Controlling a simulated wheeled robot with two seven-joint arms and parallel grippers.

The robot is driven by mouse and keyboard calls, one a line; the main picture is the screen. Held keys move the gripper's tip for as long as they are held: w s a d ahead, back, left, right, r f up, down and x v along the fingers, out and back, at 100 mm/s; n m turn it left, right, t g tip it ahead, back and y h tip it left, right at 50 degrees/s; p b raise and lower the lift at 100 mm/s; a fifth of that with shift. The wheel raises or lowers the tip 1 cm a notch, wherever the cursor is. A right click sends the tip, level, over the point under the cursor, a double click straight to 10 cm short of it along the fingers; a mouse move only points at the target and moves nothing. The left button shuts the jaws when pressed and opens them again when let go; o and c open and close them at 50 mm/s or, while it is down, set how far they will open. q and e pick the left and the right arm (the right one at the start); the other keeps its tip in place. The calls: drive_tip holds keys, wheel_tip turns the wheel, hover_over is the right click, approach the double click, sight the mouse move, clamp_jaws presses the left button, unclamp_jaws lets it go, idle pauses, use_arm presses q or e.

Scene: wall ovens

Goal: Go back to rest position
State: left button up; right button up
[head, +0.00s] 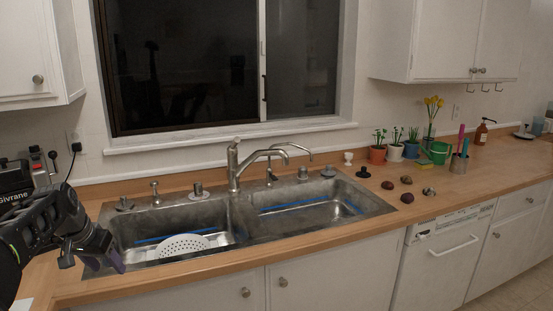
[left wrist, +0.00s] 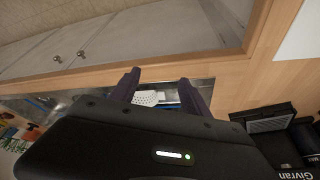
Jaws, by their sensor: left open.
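My left gripper (head: 103,258) is at the left of the head view, above the left end of the sink, with its fingers pointing down. In the left wrist view my left gripper (left wrist: 160,88) shows two dark purple fingers spread apart with nothing between them in its grasp. A white perforated piece (left wrist: 147,98) in the sink shows beyond the fingers. My right gripper is in neither view.
A double metal sink (head: 245,245) with a faucet (head: 236,165) is set in the wooden counter (head: 340,241). A white perforated piece (head: 182,246) lies in its left basin. Potted plants (head: 377,153) and several brown stones (head: 388,186) stand right. A dark appliance (head: 14,181) stands left.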

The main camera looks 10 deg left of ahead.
use_arm(q)
drive_tip(key=w+d+f+h, duration=0.2)
drive_tip(key=d+f, duration=1)
drive_tip(key=f, duration=0.5)
drive_tip(key=s+d+f+g+h, duration=0.15)
drive_tip(key=s+d+f, duration=0.35)
drive_tip(key=d+f, duration=0.8)
drive_tip(key=s+d+f, duration=0.3)
drive_tip(key=s+d, duration=0.3)
drive_tip(key=s, duration=0.3)
drive_tip(key=s+d+f+g, duration=0.1)
drive_tip(key=s+d+f, duration=0.3)
drive_tip(key=s+d, duration=0.2)
drive_tip(key=s+d+f+g+h, duration=0.1)
drive_tip(key=s+d+f, duration=0.3)
drive_tip(key=s, duration=0.7)
drive_tip(key=shift+s+d+f+n, duration=0.2)
drive_tip(key=shift+s+d+n, duration=0.15)
drive_tip(key=shift+d, duration=0.75)
